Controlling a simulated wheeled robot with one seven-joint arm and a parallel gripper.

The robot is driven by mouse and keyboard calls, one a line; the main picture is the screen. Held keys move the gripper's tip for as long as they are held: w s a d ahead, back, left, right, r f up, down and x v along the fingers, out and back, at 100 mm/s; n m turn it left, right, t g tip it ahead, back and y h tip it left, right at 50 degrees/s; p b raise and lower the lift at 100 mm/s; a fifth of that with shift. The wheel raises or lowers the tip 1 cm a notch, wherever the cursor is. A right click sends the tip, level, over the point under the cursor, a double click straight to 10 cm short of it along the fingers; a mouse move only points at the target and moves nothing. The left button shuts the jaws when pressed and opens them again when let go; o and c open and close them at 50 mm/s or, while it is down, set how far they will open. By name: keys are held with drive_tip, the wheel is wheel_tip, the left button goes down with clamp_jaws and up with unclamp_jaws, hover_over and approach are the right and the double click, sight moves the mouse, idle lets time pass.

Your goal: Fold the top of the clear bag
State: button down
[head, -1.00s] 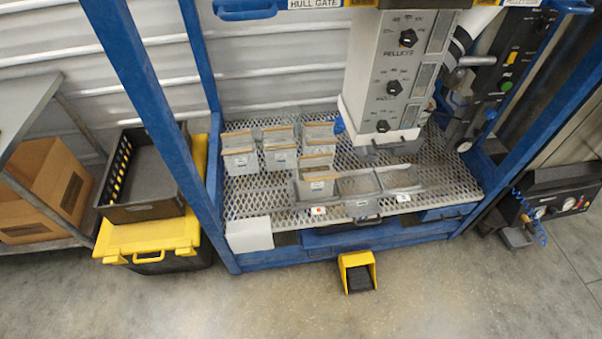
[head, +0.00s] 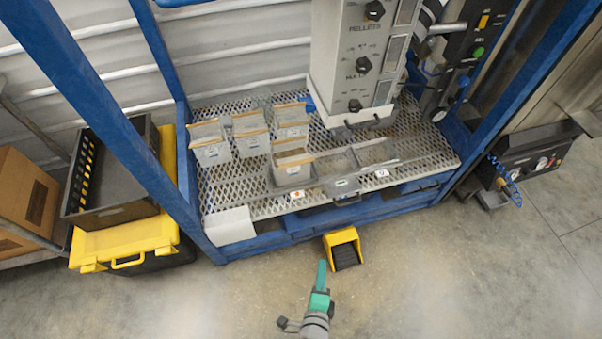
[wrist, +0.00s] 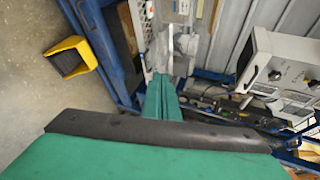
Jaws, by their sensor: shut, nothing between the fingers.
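Several clear, greyish bags with tan top edges and small labels stand on the mesh shelf (head: 230,195). One bag (head: 292,176) stands upright in the left compartment of a grey tray (head: 345,178) at the shelf's front. The others form a group behind and left of it, including a left bag (head: 210,150) and a middle bag (head: 250,142). My green gripper (head: 321,272) is shut and empty, low in front of the shelf and well apart from the bags. In the wrist view my gripper (wrist: 160,90) points toward the shelf; clear material there is blurred.
A grey machine with knobs (head: 358,65) hangs over the shelf's right part. Blue frame posts (head: 85,75) flank the shelf. A yellow pedal (head: 343,250) sits on the floor near my gripper. A black crate (head: 110,185) rests on a yellow-lidded box at left.

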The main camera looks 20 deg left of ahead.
sight(295, 164)
drive_tip(key=w+a+r+m+y, duration=0.1)
drive_tip(key=w+a+m, duration=0.3)
drive_tip(key=w, duration=0.5)
drive_tip(key=w+a+r+m+y, duration=0.1)
drive_tip(key=w+a+m+y, duration=0.2)
drive_tip(key=w+a, duration=0.3)
drive_tip(key=w+a+r+m+y, duration=0.1)
drive_tip(key=w+a+m, duration=0.4)
drive_tip(key=w, duration=0.9)
drive_tip(key=shift+a+g+y, duration=0.3)
drive_tip(key=shift+a+y, duration=0.15)
drive_tip(key=shift+y, duration=0.25)
drive_tip(key=shift+w+r, duration=0.1)
drive_tip(key=shift+w, duration=0.15)
